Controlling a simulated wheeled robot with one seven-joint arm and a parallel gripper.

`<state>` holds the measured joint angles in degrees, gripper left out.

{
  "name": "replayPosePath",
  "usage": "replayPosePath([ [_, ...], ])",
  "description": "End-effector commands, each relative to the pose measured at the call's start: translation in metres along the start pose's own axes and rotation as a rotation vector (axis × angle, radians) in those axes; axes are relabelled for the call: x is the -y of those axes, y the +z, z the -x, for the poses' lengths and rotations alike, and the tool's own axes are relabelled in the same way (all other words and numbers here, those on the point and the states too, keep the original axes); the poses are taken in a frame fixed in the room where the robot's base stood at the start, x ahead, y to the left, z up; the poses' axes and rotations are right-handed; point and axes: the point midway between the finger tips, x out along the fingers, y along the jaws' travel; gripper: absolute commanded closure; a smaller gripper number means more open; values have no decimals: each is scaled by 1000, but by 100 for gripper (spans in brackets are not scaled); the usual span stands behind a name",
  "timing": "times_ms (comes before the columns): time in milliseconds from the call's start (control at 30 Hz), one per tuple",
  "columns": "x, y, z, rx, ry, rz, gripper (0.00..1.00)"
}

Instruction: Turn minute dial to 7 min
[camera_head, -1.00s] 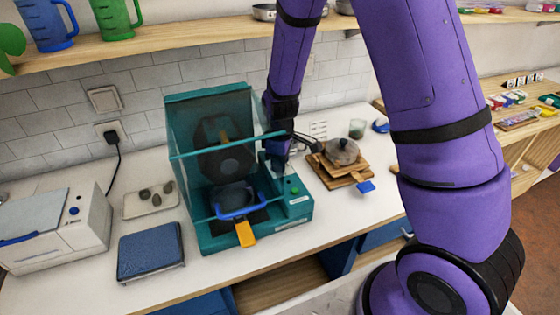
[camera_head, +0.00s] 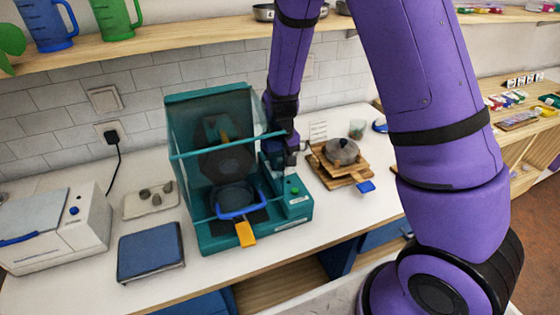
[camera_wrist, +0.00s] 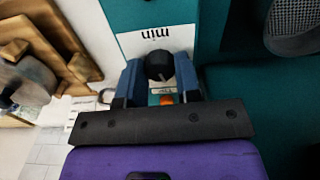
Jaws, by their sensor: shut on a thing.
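The minute dial (camera_wrist: 159,65) is a round black knob with a light mark, on a white plate (camera_wrist: 158,40) labelled "min", upside down in the wrist view. My gripper (camera_wrist: 159,76) has its two blue fingers on either side of the knob, shut on it. In the head view my gripper (camera_head: 283,150) reaches down to the right side of the teal machine (camera_head: 212,243), and the dial is hidden there. I cannot read which minute the dial points to. A small orange light (camera_wrist: 166,99) shows just below the knob in the wrist view.
The machine has a raised teal see-through cover (camera_head: 190,125), a blue handle (camera_head: 240,212) and a green button (camera_head: 295,190). Right of it, a lidded pot (camera_head: 342,150) stands on wooden boards. A blue pad (camera_head: 150,253) and a white appliance (camera_head: 90,230) stand left.

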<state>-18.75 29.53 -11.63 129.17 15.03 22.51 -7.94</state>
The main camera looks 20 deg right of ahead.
Motion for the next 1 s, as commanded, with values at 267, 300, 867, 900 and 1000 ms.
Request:
replayPosePath([
  [267, 0, -1, 0, -2, 0, -100, 93],
  [300, 0, -1, 0, -2, 0, -107, 93],
  [867, 0, -1, 0, -2, 0, -125, 60],
  [900, 0, -1, 0, -2, 0, -125, 51],
  [1000, 0, 0, 0, -1, 0, -125, 44],
])
